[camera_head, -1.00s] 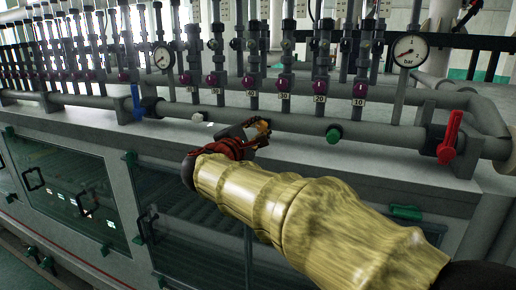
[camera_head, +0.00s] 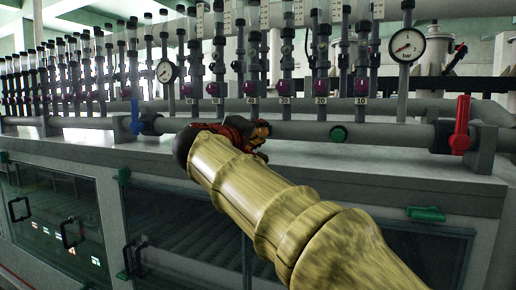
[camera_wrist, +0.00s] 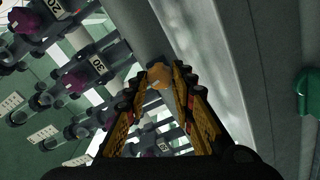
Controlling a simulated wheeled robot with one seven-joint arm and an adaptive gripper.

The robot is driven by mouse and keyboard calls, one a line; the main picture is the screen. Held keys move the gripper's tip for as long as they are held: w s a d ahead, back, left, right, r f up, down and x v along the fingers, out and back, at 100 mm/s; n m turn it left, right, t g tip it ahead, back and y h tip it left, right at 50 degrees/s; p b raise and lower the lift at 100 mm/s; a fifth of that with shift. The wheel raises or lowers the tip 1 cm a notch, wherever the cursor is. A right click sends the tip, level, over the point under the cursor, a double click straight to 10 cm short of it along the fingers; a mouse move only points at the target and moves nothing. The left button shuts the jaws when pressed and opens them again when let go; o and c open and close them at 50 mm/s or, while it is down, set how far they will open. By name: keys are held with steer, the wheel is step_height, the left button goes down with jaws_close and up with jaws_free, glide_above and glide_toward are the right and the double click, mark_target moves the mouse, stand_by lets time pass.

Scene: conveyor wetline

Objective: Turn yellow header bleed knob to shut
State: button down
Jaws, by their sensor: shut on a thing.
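The yellow-orange header bleed knob (camera_wrist: 160,76) sits between the fingertips of my gripper (camera_wrist: 166,80) in the wrist view, and the fingers touch it from both sides. A pale mark shows on its face. In the head view my gripper (camera_head: 256,134) is at the front of the grey header pipe (camera_head: 385,133), below the row of flow tubes. There the knob is mostly hidden by my gripper and wrist.
A green knob (camera_head: 338,134) is on the same pipe to the right. A red lever (camera_head: 461,125) is at the pipe's right end and a blue lever (camera_head: 136,116) at the left. Purple knobs (camera_head: 321,88) line the tubes above. A gauge (camera_head: 407,45) stands at upper right.

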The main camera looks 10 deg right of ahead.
steer(key=shift+f+m+b, duration=0.2)
steer(key=shift+m+b, duration=0.9)
steer(key=shift+m, duration=0.1)
steer(key=c, duration=1.5)
jaws_free()
steer(key=shift+r, duration=0.15)
steer(key=v, duration=1.2)
